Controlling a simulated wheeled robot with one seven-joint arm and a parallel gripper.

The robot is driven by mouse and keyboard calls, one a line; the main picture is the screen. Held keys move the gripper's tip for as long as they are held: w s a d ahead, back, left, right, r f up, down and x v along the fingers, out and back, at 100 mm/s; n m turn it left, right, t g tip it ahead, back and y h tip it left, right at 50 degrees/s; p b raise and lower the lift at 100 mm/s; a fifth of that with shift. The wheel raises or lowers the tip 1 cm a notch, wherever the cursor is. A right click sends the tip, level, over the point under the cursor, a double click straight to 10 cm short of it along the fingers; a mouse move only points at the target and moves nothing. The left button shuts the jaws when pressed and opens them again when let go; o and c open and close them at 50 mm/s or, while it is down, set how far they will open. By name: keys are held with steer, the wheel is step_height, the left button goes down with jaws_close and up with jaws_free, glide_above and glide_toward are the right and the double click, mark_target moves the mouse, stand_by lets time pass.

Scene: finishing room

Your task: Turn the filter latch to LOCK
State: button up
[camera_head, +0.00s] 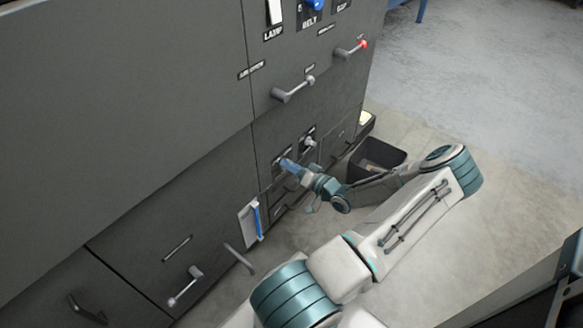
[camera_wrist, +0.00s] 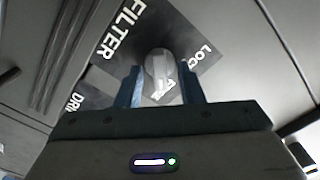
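The filter latch (camera_wrist: 160,64) is a pale grey rounded knob on a dark plate (camera_wrist: 112,62) in the wrist view. The plate reads FILTER at the left and LOC at the right, with the rest of that word cut off or hidden. White lettering below the knob is only partly readable. My gripper (camera_wrist: 165,88) is open, its two blue fingers on either side of the latch's lower part. Gaps show between fingers and latch, so I see no clear grip. In the head view my gripper (camera_head: 288,164) is at the dark cabinet front and hides the latch.
Another small handle (camera_head: 309,141) sits just right of my gripper. A blue-handled item (camera_head: 256,220) hangs lower left. A black bin (camera_head: 372,160) stands on the floor. Open floor lies to the right.

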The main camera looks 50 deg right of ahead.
steer(key=shift+c, duration=0.3)
steer(key=c, duration=0.5)
steer(key=shift+c, duration=0.2)
steer(key=shift+n, duration=0.3)
steer(key=shift+a+n+b, duration=0.15)
steer(key=shift+n+b, duration=1.3)
steer(key=shift+n, duration=2.85)
steer(key=shift+a+n+b, duration=0.15)
steer(key=shift+n+b, duration=1.3)
steer(key=shift+n, duration=2.85)
